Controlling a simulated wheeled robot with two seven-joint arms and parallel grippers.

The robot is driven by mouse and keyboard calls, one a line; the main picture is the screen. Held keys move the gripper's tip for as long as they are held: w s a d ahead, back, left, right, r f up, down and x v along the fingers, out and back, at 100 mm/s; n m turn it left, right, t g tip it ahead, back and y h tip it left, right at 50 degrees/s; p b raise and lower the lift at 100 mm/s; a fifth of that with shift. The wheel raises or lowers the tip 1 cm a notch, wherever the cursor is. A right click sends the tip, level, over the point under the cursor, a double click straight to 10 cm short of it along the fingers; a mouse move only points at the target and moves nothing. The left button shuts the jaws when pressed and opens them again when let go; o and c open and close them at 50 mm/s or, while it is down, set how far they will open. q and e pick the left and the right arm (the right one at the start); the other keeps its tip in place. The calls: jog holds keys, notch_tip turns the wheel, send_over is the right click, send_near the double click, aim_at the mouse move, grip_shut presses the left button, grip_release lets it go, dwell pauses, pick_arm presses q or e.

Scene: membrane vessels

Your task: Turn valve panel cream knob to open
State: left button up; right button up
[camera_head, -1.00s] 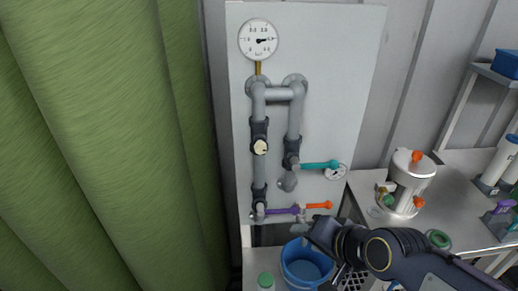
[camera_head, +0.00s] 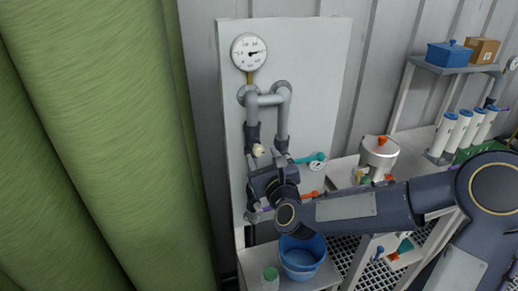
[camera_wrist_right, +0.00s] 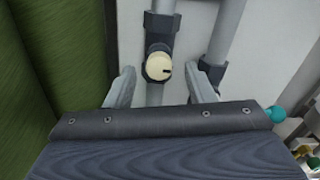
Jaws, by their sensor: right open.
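The cream knob (camera_head: 258,150) sits on the left grey pipe of the white valve panel (camera_head: 325,75). In the right wrist view the cream knob (camera_wrist_right: 159,66) shows a dark mark at its right side and lies ahead of the fingers, between their lines. My right gripper (camera_wrist_right: 163,88) is open and empty, its two fingers apart on either side of the pipe. In the head view my right gripper (camera_head: 258,168) is just below the knob, in front of the panel. Whether it touches anything there I cannot tell. My left gripper is not in view.
A teal handle (camera_head: 312,158) and an orange handle (camera_head: 310,194) are right of my gripper. A round gauge (camera_head: 249,52) is at the panel top. A blue bucket (camera_head: 300,262) stands below.

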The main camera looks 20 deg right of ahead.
aim_at(260, 153)
jog(key=shift+w+a+p, duration=0.15)
jog(key=shift+w+p, duration=0.25)
jog(key=shift+w, duration=1.4)
jog(key=c, duration=1)
